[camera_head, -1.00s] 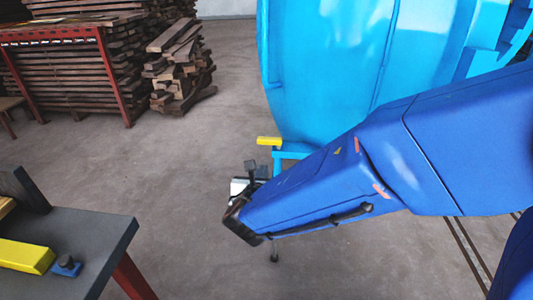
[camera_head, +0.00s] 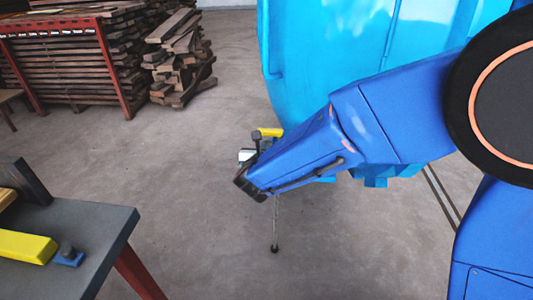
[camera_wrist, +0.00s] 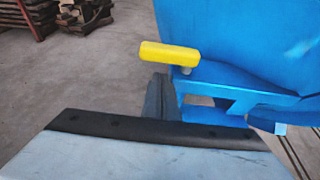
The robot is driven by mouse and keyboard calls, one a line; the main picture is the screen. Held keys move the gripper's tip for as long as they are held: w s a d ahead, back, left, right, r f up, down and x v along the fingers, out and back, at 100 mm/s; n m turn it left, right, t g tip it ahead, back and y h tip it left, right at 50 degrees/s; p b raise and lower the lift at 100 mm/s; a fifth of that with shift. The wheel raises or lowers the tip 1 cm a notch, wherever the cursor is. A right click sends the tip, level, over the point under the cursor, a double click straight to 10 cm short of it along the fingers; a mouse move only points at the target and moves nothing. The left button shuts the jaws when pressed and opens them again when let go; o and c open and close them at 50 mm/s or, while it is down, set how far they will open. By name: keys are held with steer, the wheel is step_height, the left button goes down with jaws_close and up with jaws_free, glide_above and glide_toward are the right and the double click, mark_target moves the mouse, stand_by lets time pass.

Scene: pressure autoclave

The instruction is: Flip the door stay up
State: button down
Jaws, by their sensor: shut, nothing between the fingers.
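A yellow bar-shaped piece (camera_head: 270,132), which I take for the door stay or its grip, sits at the lower edge of the big light-blue door (camera_head: 330,60). In the wrist view the yellow bar (camera_wrist: 170,56) lies level on a short grey pin above a blue bracket (camera_wrist: 240,92). My gripper (camera_wrist: 160,80) is shut and empty, its dark fingers upright just below and in front of the bar. Whether they touch it, I cannot tell. In the head view my gripper (camera_head: 256,136) is just left of the bar, and my forearm hides the bracket.
A grey-topped table (camera_head: 85,235) with a yellow block (camera_head: 25,246) stands at the lower left. A red-framed rack (camera_head: 60,60) and stacked wood (camera_head: 180,60) are at the back left. A thin rod with a dark end (camera_head: 275,225) hangs below my forearm. Floor between is clear.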

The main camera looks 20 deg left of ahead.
steer(key=shift+r, duration=0.8)
steer(key=shift+r, duration=0.1)
